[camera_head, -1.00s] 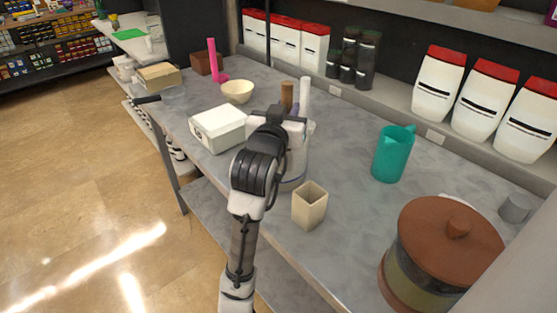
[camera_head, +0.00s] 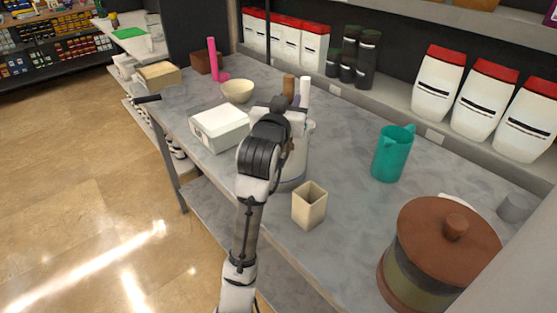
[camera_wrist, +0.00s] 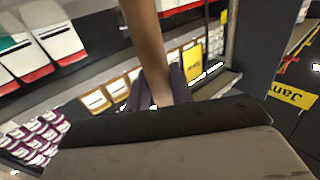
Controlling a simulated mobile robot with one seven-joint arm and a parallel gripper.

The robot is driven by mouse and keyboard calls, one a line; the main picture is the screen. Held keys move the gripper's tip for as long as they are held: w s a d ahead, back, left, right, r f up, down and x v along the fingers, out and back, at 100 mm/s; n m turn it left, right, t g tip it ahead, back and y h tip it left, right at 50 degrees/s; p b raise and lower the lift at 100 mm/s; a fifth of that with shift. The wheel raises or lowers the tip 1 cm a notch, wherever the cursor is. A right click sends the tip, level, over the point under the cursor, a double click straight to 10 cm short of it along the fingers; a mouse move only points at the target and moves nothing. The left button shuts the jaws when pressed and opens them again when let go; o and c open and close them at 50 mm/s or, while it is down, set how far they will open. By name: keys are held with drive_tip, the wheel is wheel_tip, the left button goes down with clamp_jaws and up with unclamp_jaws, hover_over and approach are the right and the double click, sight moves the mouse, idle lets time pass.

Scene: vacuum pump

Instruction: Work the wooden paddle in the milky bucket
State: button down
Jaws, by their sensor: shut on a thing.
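The milky bucket (camera_head: 297,170) stands on the grey counter, partly hidden behind my arm. The wooden paddle (camera_head: 289,87) rises above it, its brown upper end showing just beyond my wrist. In the wrist view the paddle's brown shaft (camera_wrist: 147,45) runs down between the purple-grey fingers of my gripper (camera_wrist: 158,95), which is shut on it. In the head view my arm hides the fingers. The paddle's lower end and the bucket's contents are hidden.
A white box (camera_head: 219,127) stands left of the bucket, and a beige square cup (camera_head: 309,205) in front. A teal jug (camera_head: 392,154) and a brown-lidded pot (camera_head: 437,255) stand to the right. A white upright object (camera_head: 305,92) is close beside the paddle.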

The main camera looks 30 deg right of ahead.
drive_tip(key=shift+w+d, duration=0.1)
drive_tip(key=shift+w, duration=0.05)
drive_tip(key=w+a, duration=0.2)
drive_tip(key=a, duration=0.1)
drive_tip(key=shift+w+a, duration=0.25)
drive_tip(key=shift+w, duration=0.05)
idle(0.5)
drive_tip(key=shift+s, duration=0.1)
drive_tip(key=shift+s+d+v, duration=0.15)
drive_tip(key=shift+v, duration=0.85)
drive_tip(key=shift+s+d+v, duration=0.1)
drive_tip(key=shift+s+v, duration=0.05)
drive_tip(key=shift+v, duration=0.9)
drive_tip(key=shift+d, duration=0.1)
